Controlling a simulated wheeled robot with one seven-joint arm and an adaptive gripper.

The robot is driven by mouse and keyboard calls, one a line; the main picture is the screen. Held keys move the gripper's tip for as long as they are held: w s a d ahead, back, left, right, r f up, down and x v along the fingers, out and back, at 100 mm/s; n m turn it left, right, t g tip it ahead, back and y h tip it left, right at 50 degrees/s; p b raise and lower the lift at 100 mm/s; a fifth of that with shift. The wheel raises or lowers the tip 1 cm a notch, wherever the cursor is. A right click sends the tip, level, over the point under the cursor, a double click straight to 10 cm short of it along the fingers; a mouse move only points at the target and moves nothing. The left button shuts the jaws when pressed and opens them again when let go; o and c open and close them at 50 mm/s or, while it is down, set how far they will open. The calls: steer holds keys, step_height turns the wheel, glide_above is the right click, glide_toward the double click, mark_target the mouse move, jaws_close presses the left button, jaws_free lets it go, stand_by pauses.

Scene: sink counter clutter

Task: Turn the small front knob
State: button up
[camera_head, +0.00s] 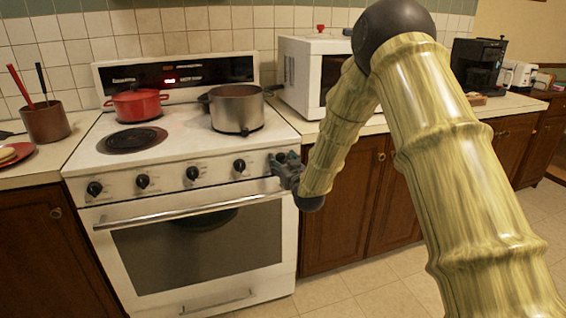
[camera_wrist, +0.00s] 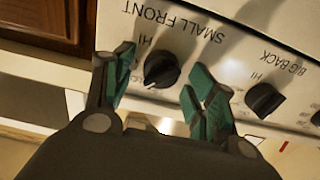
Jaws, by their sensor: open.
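The small front knob (camera_wrist: 162,69) is round and black, on the stove's white front panel under the upside-down label SMALL FRONT in the wrist view. My gripper (camera_wrist: 160,78) is open, with its green-padded fingers to either side of this knob. A gap shows on each side; I cannot tell how deep the tips reach around it. In the head view my gripper (camera_head: 284,162) is at the right end of the stove's knob row and hides this knob.
The BIG BACK knob (camera_wrist: 265,100) is beside my right-hand fingers in the wrist view. More black knobs (camera_head: 142,181) line the panel to the left. The oven handle (camera_head: 190,212) runs below. A red pot (camera_head: 137,104) and a steel pot (camera_head: 237,108) stand on the stove.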

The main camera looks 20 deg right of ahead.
steer(key=c, duration=1)
steer(key=shift+m, duration=0.5)
steer(key=o, duration=1)
steer(key=shift+s, duration=0.1)
steer(key=s, duration=1.2)
steer(key=shift+d, duration=0.25)
